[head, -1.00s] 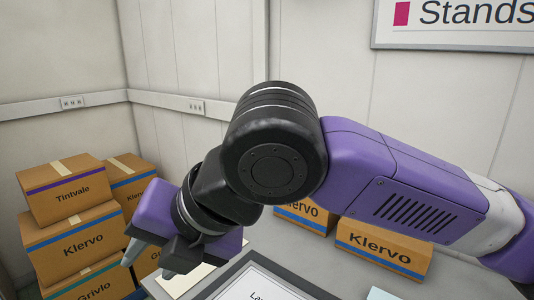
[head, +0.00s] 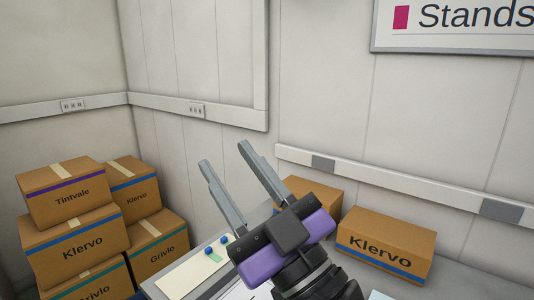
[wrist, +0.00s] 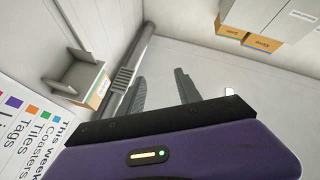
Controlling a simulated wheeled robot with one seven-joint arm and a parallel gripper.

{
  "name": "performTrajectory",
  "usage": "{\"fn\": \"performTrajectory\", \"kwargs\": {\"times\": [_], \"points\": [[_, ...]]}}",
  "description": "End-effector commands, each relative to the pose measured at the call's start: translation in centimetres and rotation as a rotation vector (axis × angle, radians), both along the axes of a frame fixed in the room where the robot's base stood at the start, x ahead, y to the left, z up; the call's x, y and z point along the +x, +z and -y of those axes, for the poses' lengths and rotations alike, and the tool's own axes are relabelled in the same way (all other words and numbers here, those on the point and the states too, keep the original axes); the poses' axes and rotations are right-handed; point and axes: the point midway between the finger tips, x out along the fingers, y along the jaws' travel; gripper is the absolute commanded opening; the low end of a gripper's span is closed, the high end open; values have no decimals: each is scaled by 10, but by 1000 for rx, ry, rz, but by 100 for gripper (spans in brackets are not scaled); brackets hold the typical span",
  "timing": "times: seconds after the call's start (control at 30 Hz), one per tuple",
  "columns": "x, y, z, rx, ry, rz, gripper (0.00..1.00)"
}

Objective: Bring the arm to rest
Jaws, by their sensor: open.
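My gripper (head: 223,172) is purple and black with two long grey fingers. In the head view it stands in the lower middle, fingers pointing up and to the left, spread apart with nothing between them. It is in front of the table's far part and hides some of it. In the wrist view the two fingers (wrist: 160,90) also stand apart and empty, with a pale wall behind them. Two small blue-topped objects (head: 216,246), likely ink bottles, are on a cream mat (head: 183,280) left of my gripper.
Stacked cartons (head: 75,240) stand at the left. A Klervo box (head: 385,245) sits at the back of the table on the right, with another box (head: 322,195) partly behind my gripper. A wall rail (head: 400,180) runs behind. The air above the boxes is clear.

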Motion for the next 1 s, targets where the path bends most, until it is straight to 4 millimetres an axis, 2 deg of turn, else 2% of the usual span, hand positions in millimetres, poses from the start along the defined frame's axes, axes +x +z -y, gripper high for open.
{"fn": "performTrajectory", "kwargs": {"times": [0.03,0.1,0.27,0.47,0.7,1.0], "points": [[0,-15,16,63,-25,-42,41],[-1,-32,38,141,-60,-86,41],[-12,-77,85,286,-149,-177,41],[-42,-140,134,398,-268,-280,41],[-98,-212,179,428,-407,-396,41],[-187,-286,216,310,-556,-562,41]]}}
